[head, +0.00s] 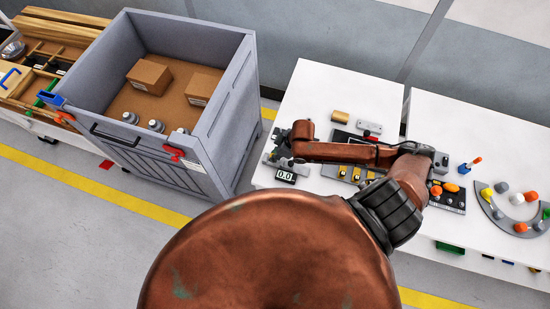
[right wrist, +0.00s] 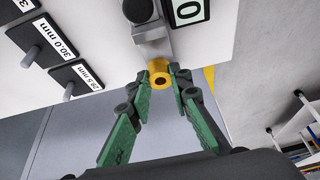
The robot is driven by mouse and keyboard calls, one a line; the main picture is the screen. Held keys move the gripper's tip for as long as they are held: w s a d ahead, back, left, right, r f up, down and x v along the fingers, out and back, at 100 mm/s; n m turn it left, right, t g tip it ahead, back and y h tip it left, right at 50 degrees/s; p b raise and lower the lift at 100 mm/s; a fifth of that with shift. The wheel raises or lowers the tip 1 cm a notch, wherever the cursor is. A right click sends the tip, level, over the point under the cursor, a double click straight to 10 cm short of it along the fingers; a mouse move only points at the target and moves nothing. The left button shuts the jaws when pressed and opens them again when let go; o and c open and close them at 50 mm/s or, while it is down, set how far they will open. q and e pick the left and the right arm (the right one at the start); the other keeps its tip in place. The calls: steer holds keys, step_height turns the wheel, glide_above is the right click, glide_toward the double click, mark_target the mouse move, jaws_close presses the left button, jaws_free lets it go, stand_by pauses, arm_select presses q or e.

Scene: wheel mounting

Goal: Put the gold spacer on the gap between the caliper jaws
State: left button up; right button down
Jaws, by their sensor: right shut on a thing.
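The gold spacer (right wrist: 158,73), a short ring with a dark hole, is between the green fingertips of my right gripper (right wrist: 162,82) in the right wrist view. The gripper is shut on it. Just beyond it is the grey caliper (right wrist: 150,28) with its display (right wrist: 188,10); whether the spacer touches the jaws I cannot tell. In the head view my right gripper (head: 279,151) is small and dark above the caliper display (head: 286,174), at the left end of the white table. The spacer cannot be made out there. My left gripper is not in view.
Labelled peg plates, 30.0 mm (right wrist: 60,40) and 29.5 mm (right wrist: 85,75), stand beside the caliper. A gold block (head: 340,117) lies behind my arm. A grey bin (head: 225,115) with boxes stands left of the table. A second white table (head: 500,145) holds coloured parts.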

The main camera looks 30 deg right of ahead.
steer(key=shift+f, duration=1.45)
steer(key=c, duration=1.8)
jaws_free()
steer(key=shift+o, duration=0.2)
steer(key=v, duration=1.2)
steer(key=shift+p, duration=0.45)
